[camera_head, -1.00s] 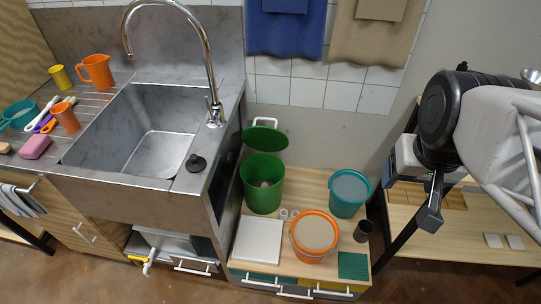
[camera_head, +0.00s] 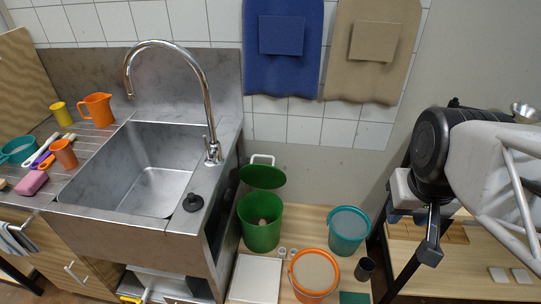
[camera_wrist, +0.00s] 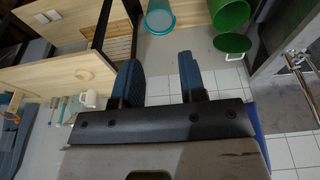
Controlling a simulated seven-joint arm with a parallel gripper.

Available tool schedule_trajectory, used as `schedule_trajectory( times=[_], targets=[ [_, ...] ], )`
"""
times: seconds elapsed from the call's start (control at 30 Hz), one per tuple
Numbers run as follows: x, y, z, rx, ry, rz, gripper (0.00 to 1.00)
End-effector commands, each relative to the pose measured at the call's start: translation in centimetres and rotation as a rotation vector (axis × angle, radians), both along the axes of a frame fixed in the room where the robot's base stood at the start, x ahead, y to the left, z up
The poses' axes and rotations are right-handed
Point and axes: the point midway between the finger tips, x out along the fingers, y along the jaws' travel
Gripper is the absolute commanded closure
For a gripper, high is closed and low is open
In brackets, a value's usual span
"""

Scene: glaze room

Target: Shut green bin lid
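The green bin (camera_head: 260,226) stands on the low wooden bench between the sink unit and the teal bucket. Its green lid (camera_head: 263,176) is tipped up behind the opening, with a white handle (camera_head: 262,158) at its top edge, so the bin is open. Something pale lies inside. In the wrist view the bin (camera_wrist: 228,14) and its lid (camera_wrist: 232,43) are at the upper right. My gripper (camera_wrist: 163,75) shows there with its two dark blue fingers apart and nothing between them. In the head view my gripper (camera_head: 430,245) hangs well right of the bin, away from the lid.
A teal bucket (camera_head: 348,231) and an orange bucket (camera_head: 314,274) stand right of the bin. A dark cup (camera_head: 365,269) is nearby. The sink (camera_head: 150,175) with its tall tap (camera_head: 207,100) is at the left. Blue and tan aprons hang on the wall above.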

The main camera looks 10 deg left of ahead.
Motion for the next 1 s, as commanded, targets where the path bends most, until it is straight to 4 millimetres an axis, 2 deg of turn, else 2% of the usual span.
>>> schedule_trajectory(
  times=[0.27, 0.63, 1.0],
  targets=[
    [4.3, 0.9, 0.8, -0.020, 0.016, 0.106, 0.62],
    [12.3, 3.2, 1.3, -0.055, 0.036, 0.302, 0.62],
    [20.3, 6.2, 0.4, -0.087, 0.055, 0.498, 0.62]
  ],
)
